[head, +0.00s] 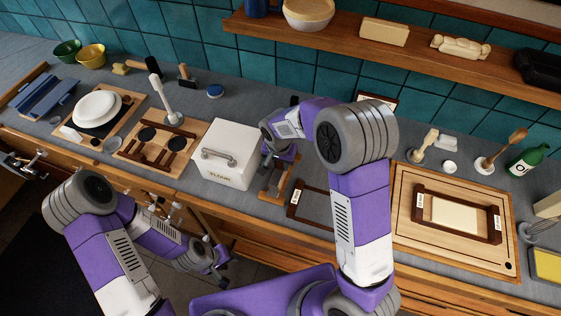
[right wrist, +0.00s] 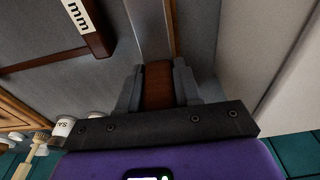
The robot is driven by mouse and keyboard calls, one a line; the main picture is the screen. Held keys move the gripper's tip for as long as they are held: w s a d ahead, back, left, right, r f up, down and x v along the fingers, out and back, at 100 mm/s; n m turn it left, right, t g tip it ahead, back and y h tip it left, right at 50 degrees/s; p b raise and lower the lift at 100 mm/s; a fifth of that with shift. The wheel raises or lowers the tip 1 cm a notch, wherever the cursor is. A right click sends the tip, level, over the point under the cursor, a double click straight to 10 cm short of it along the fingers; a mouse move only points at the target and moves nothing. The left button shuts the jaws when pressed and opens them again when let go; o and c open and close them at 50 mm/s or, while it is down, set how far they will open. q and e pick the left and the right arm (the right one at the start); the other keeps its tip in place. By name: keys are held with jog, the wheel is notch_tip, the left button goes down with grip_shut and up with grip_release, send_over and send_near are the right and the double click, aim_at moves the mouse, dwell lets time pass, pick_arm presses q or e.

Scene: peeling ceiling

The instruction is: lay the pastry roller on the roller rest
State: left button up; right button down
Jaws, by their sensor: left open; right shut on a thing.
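My right gripper (head: 279,148) is beside the right side of the white flour box (head: 226,150). In the right wrist view it is shut on a dark brown wooden piece (right wrist: 158,86); its shape is mostly hidden, so I cannot tell whether it belongs to the pastry roller. Below the gripper is a small wooden stand (head: 273,192) with dark parts, possibly the roller rest, partly hidden by my arm. I cannot clearly identify a pastry roller. My left gripper (head: 218,268) is open and empty, low in front of the counter.
A dark frame (head: 300,212) with a label lies right of the stand. Further right is a cutting board (head: 407,240) bearing another dark frame around a pale slab. A shelf (head: 330,38) overhangs behind.

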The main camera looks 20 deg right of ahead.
jog(key=c, duration=0.7)
grip_release()
jog(key=r, duration=0.7)
jog(key=shift+s+a+r, duration=0.25)
jog(key=shift+s+r, duration=0.05)
jog(key=shift+s, duration=0.1)
jog(key=shift+p, duration=0.3)
